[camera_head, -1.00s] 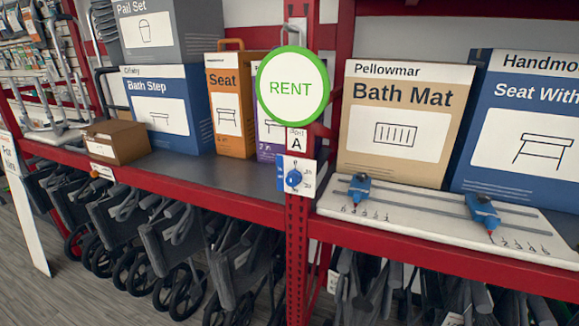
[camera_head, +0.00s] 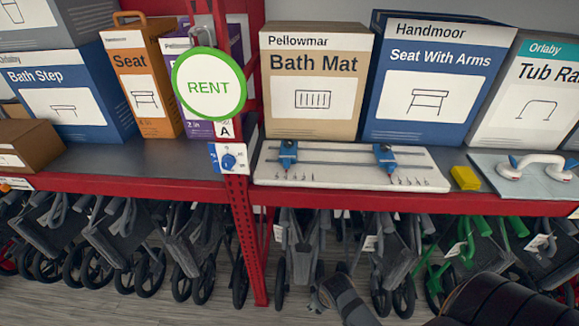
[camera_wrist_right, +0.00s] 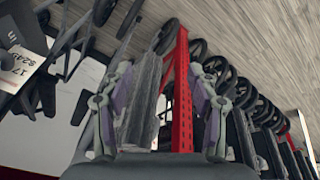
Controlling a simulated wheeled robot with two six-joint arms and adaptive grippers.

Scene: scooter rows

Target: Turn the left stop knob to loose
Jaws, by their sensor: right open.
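A white board (camera_head: 350,178) lies on the red shelf with two rails and two blue stops. The left blue stop (camera_head: 288,155) sits near the rails' left end, with small marks on the board below it. The right blue stop (camera_head: 384,157) sits further right, also above marks. Whether the knobs are tight or loose is too small to tell. My right gripper (camera_head: 325,293) is low in front of the shelf, below the board and apart from it. In the right wrist view my gripper (camera_wrist_right: 162,85) is open, with nothing clearly held. My left gripper is out of view.
A yellow block (camera_head: 465,178) lies right. Folded wheeled frames fill the space below.

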